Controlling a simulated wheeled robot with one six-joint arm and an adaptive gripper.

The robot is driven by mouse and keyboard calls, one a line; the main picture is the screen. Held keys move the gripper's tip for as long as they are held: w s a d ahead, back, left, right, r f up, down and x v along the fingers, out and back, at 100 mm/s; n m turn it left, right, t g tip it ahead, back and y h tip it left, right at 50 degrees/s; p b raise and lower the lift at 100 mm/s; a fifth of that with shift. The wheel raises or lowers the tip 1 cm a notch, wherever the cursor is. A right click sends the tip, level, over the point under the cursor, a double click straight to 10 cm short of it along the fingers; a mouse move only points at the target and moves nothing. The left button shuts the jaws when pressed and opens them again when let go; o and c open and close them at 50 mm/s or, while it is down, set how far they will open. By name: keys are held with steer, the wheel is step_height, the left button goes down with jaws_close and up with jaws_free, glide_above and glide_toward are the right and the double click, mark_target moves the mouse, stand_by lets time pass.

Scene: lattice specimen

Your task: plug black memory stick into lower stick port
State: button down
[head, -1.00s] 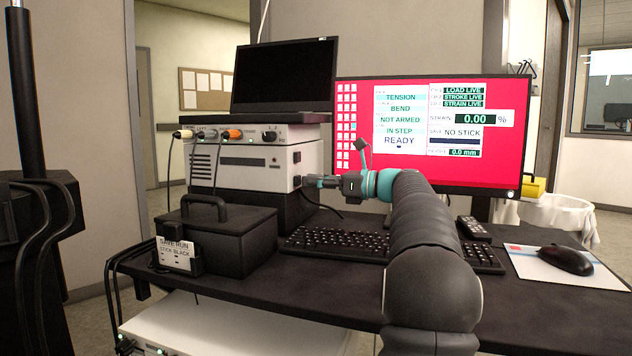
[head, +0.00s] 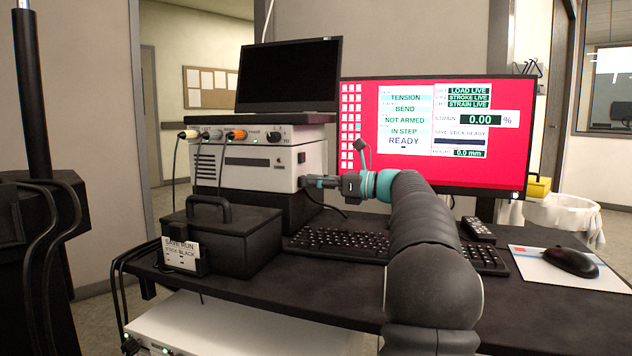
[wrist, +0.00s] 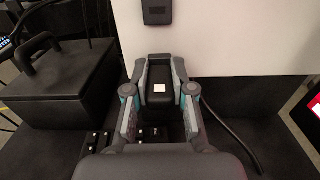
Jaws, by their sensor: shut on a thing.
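My gripper (wrist: 159,75) is shut on the black memory stick (wrist: 158,100), which has a small white square on it. The stick points at the white side face of the instrument box (head: 240,165) and appears to meet it low down. The lower stick port is hidden behind the stick and fingers. A dark block (wrist: 157,12) sits on the white face above the stick in the wrist view. In the head view my gripper (head: 311,181) is at the box's right side. The monitor (head: 430,135) appears to read "SAVE STICK READY".
A keyboard (head: 340,243) lies below my arm. A black case with a handle (head: 235,240) and a label holder (head: 183,256) stand in front of the instrument. A cable (wrist: 232,135) runs right of my gripper. A mouse (head: 570,262) lies at the right.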

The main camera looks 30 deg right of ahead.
steer(key=shift+w, duration=0.1)
stand_by(0.3)
steer(key=c, duration=1)
jaws_free()
steer(key=shift+a, duration=0.2)
steer(key=shift+c, duration=0.2)
steer(key=o, duration=0.6)
steer(key=shift+d, duration=0.1)
steer(key=p+v, duration=0.1)
steer(key=v, duration=0.4)
steer(key=shift+p, duration=0.3)
steer(key=shift+d, duration=0.1)
steer(key=v, duration=1.2)
